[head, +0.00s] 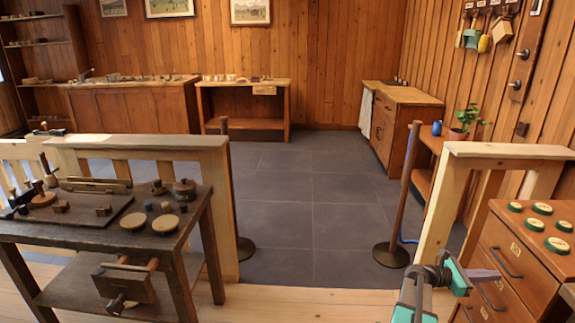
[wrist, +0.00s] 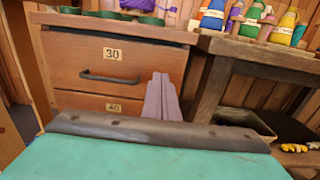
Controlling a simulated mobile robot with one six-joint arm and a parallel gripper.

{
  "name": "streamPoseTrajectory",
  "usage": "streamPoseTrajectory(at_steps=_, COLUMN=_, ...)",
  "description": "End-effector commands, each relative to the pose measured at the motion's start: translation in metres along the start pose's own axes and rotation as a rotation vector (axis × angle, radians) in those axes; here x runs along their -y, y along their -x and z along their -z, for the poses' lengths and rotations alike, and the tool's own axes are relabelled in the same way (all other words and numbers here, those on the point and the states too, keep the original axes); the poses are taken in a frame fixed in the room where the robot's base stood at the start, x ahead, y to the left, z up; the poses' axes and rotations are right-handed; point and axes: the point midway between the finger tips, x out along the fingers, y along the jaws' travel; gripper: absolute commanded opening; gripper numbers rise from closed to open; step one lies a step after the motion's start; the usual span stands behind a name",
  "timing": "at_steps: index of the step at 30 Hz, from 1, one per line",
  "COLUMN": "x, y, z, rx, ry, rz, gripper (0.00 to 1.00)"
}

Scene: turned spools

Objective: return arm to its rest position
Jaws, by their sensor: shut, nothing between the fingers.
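My arm shows at the lower right of the head view, folded low, with grey and teal links. My gripper (head: 487,275) has mauve fingers and points right, in front of the drawer cabinet at the right edge. In the wrist view my gripper (wrist: 160,82) rises past a dark bar and a teal surface of my own arm. Its two fingers lie together with nothing between them. Behind them is the drawer front marked 30 (wrist: 112,54), with a black handle. I cannot tell the exact gap between fingertips and cabinet.
The drawer cabinet (head: 515,258) carries several green-rimmed round tins. A wooden railing post (head: 440,205) and a rope stand (head: 391,254) are close by. A dark workbench (head: 20,228) with turned pieces stands left. The grey tiled floor (head: 310,190) between is clear.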

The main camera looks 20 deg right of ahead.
Motion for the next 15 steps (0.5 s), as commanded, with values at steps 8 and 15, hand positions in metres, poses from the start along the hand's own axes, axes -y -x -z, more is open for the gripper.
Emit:
streamPoseTrajectory(at_steps=8, x=-0.037, y=0.052, z=0.006, rx=-0.008, ry=0.020, rz=-0.087, gripper=0.00)
streamPoseTrajectory(at_steps=15, x=-0.070, y=0.133, z=0.032, rx=-0.030, ry=0.069, rz=-0.205, gripper=0.00)
